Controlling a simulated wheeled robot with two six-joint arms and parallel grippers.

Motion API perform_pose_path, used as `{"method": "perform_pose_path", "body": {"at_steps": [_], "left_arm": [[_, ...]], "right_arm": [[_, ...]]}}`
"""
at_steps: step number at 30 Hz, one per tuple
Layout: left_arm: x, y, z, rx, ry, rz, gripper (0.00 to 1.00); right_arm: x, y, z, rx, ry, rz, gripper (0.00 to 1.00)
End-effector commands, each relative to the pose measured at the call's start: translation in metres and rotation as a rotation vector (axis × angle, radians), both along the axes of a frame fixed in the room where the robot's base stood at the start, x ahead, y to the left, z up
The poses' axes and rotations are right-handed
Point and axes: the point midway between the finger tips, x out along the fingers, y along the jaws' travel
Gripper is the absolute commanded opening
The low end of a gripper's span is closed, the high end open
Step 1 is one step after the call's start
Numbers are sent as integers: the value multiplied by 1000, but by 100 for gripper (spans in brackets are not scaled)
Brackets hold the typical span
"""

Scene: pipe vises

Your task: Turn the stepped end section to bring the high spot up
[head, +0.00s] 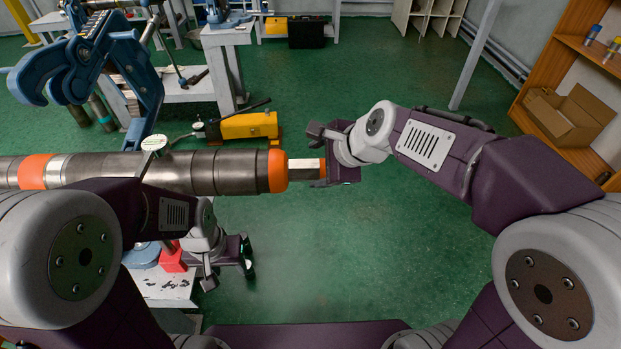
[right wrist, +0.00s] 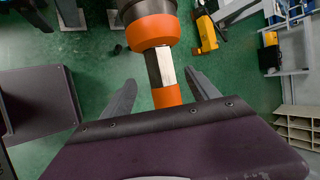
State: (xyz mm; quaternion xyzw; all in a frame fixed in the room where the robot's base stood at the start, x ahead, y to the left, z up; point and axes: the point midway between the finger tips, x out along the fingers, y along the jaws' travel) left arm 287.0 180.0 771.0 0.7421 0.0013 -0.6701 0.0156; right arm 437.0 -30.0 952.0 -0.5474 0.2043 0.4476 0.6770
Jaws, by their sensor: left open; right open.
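A grey metal pipe (head: 120,172) runs in from the left with orange bands. Its right end steps down from an orange collar (head: 278,170) to a narrow silver flat-sided section (head: 303,168) with an orange tip. The right wrist view shows the collar (right wrist: 152,31), flat-sided section (right wrist: 160,68) and orange tip (right wrist: 167,97). My right gripper (right wrist: 158,92) is open, with the narrow end between its fingers and gaps on both sides. My left gripper (head: 228,278) is open and empty below the pipe. A white round disc (head: 154,142) sits on the pipe's top.
A blue vise (head: 95,65) stands behind the pipe at left. A yellow pump (head: 245,126) is on the green floor behind the pipe end. A workbench with a red block (head: 172,260) is under the pipe. A shelf with a cardboard box (head: 570,115) stands at right.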

Motion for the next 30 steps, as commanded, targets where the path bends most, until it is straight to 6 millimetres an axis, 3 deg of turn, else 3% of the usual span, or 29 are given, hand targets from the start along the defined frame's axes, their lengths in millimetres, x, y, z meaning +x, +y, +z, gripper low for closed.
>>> {"method": "perform_pose_path", "body": {"at_steps": [4,15,26,30], "left_arm": [[0,0,-3,0,0,0,47],[0,0,-28,0,0,0,47],[0,0,-29,0,0,0,47],[0,0,-29,0,0,0,47]], "right_arm": [[5,3,-8,-2,1,1,69],[41,30,-63,-3,2,1,69],[47,34,-69,-2,0,0,69],[47,34,-69,-2,1,0,36]]}}
